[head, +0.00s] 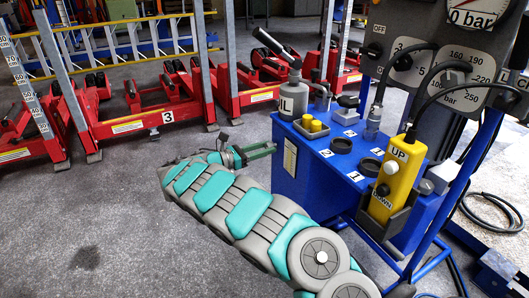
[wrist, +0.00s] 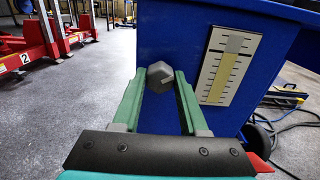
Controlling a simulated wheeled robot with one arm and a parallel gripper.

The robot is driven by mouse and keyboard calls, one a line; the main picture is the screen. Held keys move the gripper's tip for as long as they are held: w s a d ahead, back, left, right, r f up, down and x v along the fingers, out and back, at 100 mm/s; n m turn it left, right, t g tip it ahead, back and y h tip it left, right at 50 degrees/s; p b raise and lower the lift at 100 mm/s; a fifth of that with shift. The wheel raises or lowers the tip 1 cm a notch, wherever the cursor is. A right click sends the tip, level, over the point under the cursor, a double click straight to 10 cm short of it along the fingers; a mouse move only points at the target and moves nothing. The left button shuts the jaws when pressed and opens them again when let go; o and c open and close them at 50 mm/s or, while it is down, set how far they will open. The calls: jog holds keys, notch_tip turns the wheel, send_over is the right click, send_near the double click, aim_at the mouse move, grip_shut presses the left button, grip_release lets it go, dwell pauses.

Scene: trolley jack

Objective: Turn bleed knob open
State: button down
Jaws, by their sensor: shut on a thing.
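The bleed knob (wrist: 160,77) is a grey, faceted knob on the side wall of the blue tank unit (wrist: 155,40) in the wrist view. My gripper (wrist: 162,82) has its two green fingers on either side of the knob and is shut on it. In the head view my gripper (head: 262,150) reaches the left side of the blue tank unit (head: 310,185). The knob cannot be made out there. No marking for its turn position can be read.
A level gauge (wrist: 228,68) is on the same wall, right of the knob. A yellow UP/DOWN pendant (head: 398,180) hangs at the unit's front. Red jack stands (head: 205,95) and a yellow ladder (head: 120,40) are behind. Cables lie on the right. Floor at left is clear.

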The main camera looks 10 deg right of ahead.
jog(key=m+b, duration=0.7)
jog(key=m, duration=1.7)
jog(key=shift+f, duration=0.15)
dwell(0.5)
jog(key=shift+c, duration=2.2)
grip_release()
jog(key=v, duration=0.7)
jog(key=shift+s+a, duration=0.15)
jog(key=shift+a, duration=0.2)
